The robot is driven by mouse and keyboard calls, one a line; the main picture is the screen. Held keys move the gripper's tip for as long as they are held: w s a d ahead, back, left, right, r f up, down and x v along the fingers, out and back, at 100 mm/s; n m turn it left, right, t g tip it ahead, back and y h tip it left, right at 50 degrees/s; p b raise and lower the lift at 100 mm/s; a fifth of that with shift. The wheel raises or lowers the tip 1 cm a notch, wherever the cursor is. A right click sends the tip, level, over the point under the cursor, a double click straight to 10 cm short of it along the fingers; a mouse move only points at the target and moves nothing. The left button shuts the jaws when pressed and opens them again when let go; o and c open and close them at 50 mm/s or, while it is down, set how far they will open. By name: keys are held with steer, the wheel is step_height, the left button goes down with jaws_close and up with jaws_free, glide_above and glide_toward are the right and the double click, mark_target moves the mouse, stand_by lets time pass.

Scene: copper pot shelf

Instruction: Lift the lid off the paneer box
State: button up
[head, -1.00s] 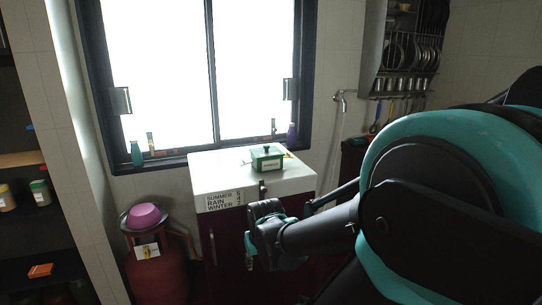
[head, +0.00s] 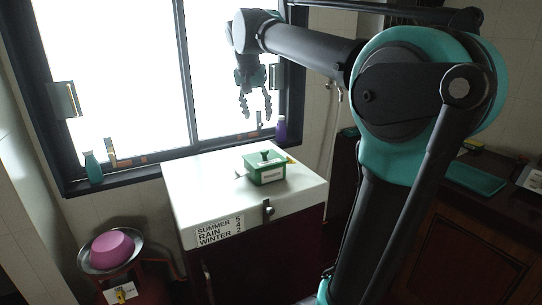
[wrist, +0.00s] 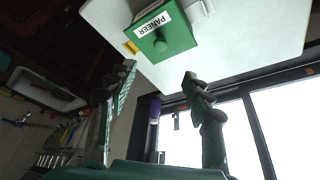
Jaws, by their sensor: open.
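The paneer box (head: 266,174) is a small green box with a white label, standing on the white top of a cabinet. Its green lid (head: 264,158) has a round knob and sits on the box.
The white cabinet top (head: 200,190) has free room around the box. A small yellow object (head: 291,160) lies beside the box. A purple bottle (head: 281,129) and a teal bottle (head: 93,168) stand on the window sill. A pink bowl (head: 112,250) sits at lower left.

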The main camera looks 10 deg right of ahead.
glide_above(264, 150)
steer(key=s+a, duration=0.1)
steer(key=s, duration=0.2)
step_height(264, 150, down, 11)
steer(key=shift+f, duration=0.1)
steer(key=shift+x, duration=2.5)
steer(key=shift+w, duration=0.2)
jaws_close()
